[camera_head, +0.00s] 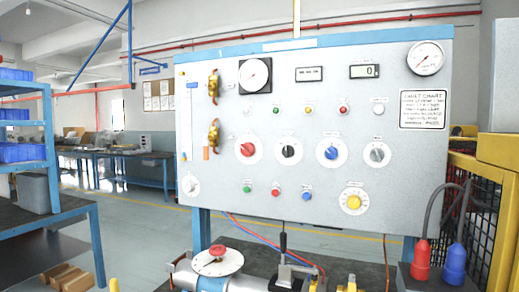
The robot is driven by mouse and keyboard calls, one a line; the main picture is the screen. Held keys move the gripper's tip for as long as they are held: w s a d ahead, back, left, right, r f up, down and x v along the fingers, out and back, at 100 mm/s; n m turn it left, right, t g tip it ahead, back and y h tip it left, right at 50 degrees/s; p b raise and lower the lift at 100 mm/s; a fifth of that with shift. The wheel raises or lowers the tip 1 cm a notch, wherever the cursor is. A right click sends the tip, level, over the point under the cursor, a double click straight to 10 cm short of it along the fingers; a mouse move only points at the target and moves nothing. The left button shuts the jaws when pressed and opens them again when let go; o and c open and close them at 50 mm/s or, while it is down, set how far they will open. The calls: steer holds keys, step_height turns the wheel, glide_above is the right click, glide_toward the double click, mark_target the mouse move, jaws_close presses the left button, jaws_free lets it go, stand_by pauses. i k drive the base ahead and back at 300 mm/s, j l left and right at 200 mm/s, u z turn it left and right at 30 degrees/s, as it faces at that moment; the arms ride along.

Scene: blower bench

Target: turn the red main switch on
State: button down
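A panel (330,185) stands upright across the middle of the view. A red knob (247,149) on a white round dial sits at the left of a row of knobs on it. The knob's exact pointing direction is too small to tell. Another red knob (217,250) sits on a white disc (205,266) low in front of the panel, on the bench. I cannot tell from labels which red knob is the main switch. My gripper is not in view.
Black (288,151), blue (331,152) and grey (377,153) knobs share the red knob's row. A yellow knob (353,202) is below. Red (421,260) and blue (454,264) plugs with cables stand at the lower right. Space before the panel's upper face looks clear.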

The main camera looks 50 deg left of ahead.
mark_target(248, 149)
steer(key=i+u, duration=0.15)
steer(key=u, duration=1.6)
steer(key=k+j, duration=0.2)
steer(key=j, duration=0.2)
steer(key=k+j+z, duration=0.15)
steer(key=j, duration=0.25)
steer(key=k+j, duration=0.2)
steer(key=j, duration=0.2)
steer(key=i+j+z, duration=0.2)
steer(key=j, duration=0.75)
steer(key=j+z, duration=0.2)
steer(key=j, duration=0.7)
